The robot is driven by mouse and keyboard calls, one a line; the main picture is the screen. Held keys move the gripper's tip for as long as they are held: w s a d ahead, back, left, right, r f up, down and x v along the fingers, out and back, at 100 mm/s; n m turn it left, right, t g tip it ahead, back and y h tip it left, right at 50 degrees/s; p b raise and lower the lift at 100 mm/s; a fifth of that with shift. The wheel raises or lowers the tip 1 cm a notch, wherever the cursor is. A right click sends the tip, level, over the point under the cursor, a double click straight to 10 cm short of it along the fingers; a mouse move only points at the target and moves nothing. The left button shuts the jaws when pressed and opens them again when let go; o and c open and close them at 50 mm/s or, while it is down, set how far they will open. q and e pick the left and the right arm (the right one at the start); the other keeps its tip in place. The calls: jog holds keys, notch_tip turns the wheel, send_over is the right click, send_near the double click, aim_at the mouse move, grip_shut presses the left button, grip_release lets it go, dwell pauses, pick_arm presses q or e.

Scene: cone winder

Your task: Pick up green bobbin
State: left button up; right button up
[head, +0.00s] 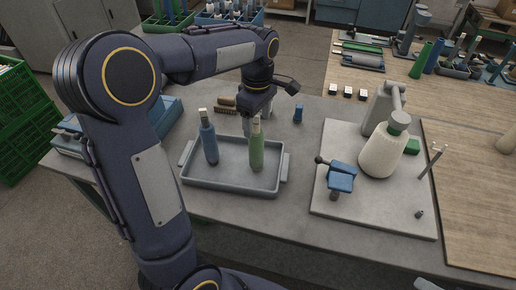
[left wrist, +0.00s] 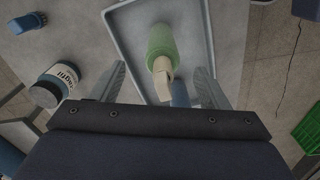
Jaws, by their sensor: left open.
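The green bobbin (head: 257,148) stands upright in a grey tray (head: 230,190), with a pale tip on top. My left gripper (head: 253,128) is over the tray, close to the bobbin's top. In the left wrist view the green bobbin (left wrist: 162,45) lies ahead between the two spread fingers of my left gripper (left wrist: 165,85), apart from both. The gripper is open and empty. A blue bobbin (head: 209,142) stands in the same tray to the left; part of a blue thing (left wrist: 180,95) shows behind the pale tip in the wrist view. My right gripper is not in view.
A winder with a large cream cone (head: 383,152) stands on a grey plate (head: 335,218) to the right. The table in front of the tray is clear.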

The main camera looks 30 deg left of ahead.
aim_at(256, 148)
pick_arm(q)
jog(key=shift+s+f, duration=0.15)
jog(key=shift+f, duration=1.8)
jog(key=c, duration=1)
jog(key=shift+o, duration=0.2)
jog(key=shift+r, duration=0.1)
